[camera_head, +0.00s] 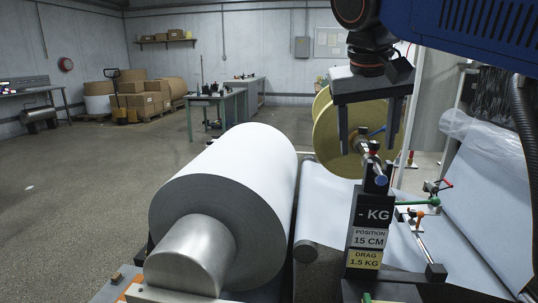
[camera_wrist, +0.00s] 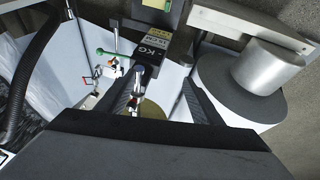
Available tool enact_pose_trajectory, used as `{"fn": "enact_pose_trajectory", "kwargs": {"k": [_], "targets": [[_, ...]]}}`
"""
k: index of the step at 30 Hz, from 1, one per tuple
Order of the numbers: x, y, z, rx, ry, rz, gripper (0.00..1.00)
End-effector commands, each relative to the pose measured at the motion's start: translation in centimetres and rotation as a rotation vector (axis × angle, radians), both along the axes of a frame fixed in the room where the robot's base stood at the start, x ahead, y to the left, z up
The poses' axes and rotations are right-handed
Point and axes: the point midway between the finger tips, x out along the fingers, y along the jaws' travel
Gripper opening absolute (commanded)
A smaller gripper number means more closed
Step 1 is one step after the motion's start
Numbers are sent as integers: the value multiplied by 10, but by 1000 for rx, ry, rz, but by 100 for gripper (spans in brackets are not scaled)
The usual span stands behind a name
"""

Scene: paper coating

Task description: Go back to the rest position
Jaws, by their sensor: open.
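My gripper (camera_head: 368,146) hangs at the upper right of the head view with its two dark fingers pointing down. The fingers are apart. A metal shaft with a blue tip (camera_head: 381,180) stands on a black post just below and between them. In the wrist view my gripper (camera_wrist: 156,88) is also open, with the metal shaft (camera_wrist: 139,88) showing between the fingers. I cannot tell how far the fingertips are from the shaft. The post carries a sign (camera_head: 367,238) reading "- KG", "POSITION 15 CM" and "DRAG 1.5 KG".
A large white paper roll (camera_head: 235,185) on a metal core lies left of the post. A yellow disc (camera_head: 335,145) stands behind the gripper. Green and red clamps (camera_head: 425,203) sit at the right. Pallet boxes (camera_head: 140,98) and a workbench (camera_head: 215,100) are far back. Open floor (camera_head: 70,190) lies left.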

Motion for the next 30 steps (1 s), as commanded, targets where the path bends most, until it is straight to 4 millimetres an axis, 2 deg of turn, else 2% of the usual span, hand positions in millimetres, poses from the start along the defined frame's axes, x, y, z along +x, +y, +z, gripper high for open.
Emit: {"fn": "enact_pose_trajectory", "kwargs": {"k": [8,11,15,21,24,27,30], "targets": [[-20,-31,-57,31,17,43,60],[-33,-46,-91,50,21,64,60],[-59,-67,-153,89,18,92,60],[-100,-89,-243,140,-8,116,60],[-116,-94,-280,158,-27,118,60],[-128,-97,-305,170,-41,118,60],[-134,-99,-319,174,-50,119,60]]}}
